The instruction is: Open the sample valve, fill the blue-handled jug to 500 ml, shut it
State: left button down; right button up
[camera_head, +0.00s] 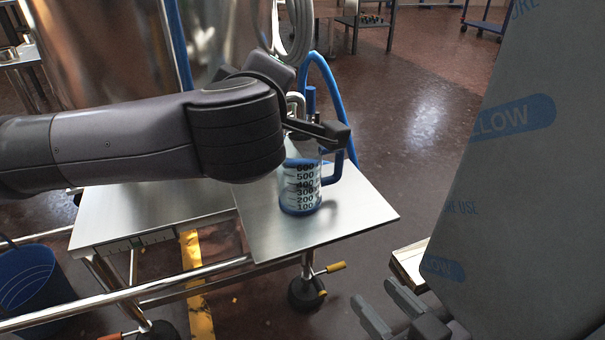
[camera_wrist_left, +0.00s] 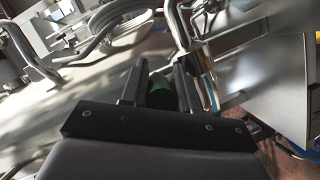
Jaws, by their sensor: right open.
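The clear jug (camera_head: 301,188) with a blue handle and blue base stands upright on a metal plate (camera_head: 355,213). Its black marks run from 100 to 600; I cannot make out a liquid level. A bent metal pipe with a blue upright part (camera_head: 311,99), apparently the sample valve, shows just above the jug, partly behind my left gripper (camera_head: 332,132). In the left wrist view a dark green knob (camera_wrist_left: 161,92) sits between the two left fingers; I cannot tell whether they press on it. My right gripper (camera_head: 374,293) is open and empty at the lower right, away from the jug.
A large shiny tank (camera_head: 105,50) stands behind my left arm. A blue hose (camera_head: 330,85) curves down behind the jug. A tall grey film-wrapped block (camera_head: 530,190) fills the right side. A blue bucket (camera_head: 32,288) is at lower left. Metal rails run below the plate.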

pick_arm(q)
jog(key=shift+d+n, duration=0.15)
jog(key=shift+n, duration=0.15)
dwell(0.4)
jog(key=w+d+n+g+y, duration=0.1)
jog(key=n+y, duration=0.1)
jog(key=y, duration=0.1)
jog(key=w+d+n+g+y, duration=0.1)
jog(key=n+y, duration=0.1)
jog(key=y, duration=0.1)
jog(key=w+d+n+g+y+p, duration=0.1)
jog(key=n+y, duration=0.2)
jog(key=shift+y, duration=0.4)
jog(key=shift+n, duration=0.3)
dwell(5.7)
